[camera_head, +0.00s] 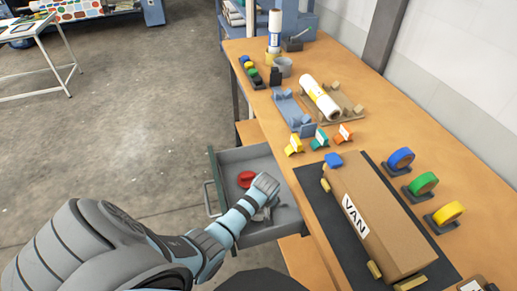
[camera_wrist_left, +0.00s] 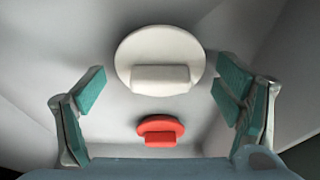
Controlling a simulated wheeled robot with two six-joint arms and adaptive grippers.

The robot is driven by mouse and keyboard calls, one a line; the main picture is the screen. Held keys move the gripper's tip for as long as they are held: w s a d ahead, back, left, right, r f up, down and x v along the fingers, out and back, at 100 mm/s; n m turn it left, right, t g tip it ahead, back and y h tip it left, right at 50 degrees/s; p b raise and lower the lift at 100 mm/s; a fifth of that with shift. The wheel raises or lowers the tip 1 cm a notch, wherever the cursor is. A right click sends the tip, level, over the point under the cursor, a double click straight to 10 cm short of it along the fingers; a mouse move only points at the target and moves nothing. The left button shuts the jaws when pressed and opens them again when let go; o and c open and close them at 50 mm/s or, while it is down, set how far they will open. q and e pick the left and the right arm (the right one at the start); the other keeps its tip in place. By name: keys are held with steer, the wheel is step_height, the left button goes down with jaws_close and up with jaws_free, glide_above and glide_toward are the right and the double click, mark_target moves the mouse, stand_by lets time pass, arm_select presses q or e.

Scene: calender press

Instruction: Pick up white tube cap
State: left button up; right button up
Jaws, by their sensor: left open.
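The white tube cap (camera_wrist_left: 160,58) is a round disc with a raised bar handle, lying in the drawer in the left wrist view. My left gripper (camera_wrist_left: 165,105) is open, with its teal finger pads to the left and right of the cap and not touching it. In the head view my left gripper (camera_head: 262,213) is inside the open grey drawer (camera_head: 245,156), and the white cap is hidden there behind my arm. My right gripper is not in view.
A smaller-looking red cap (camera_wrist_left: 160,130) lies close to the white one; it also shows in the head view (camera_head: 246,179). The drawer walls surround my gripper. The workbench (camera_head: 300,185) beside it holds a cardboard VAN box (camera_head: 385,225), tape rolls and a white roll (camera_head: 320,97).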

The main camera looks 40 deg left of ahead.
arm_select(q)
steer(key=shift+r, duration=0.1)
steer(key=c, duration=0.9)
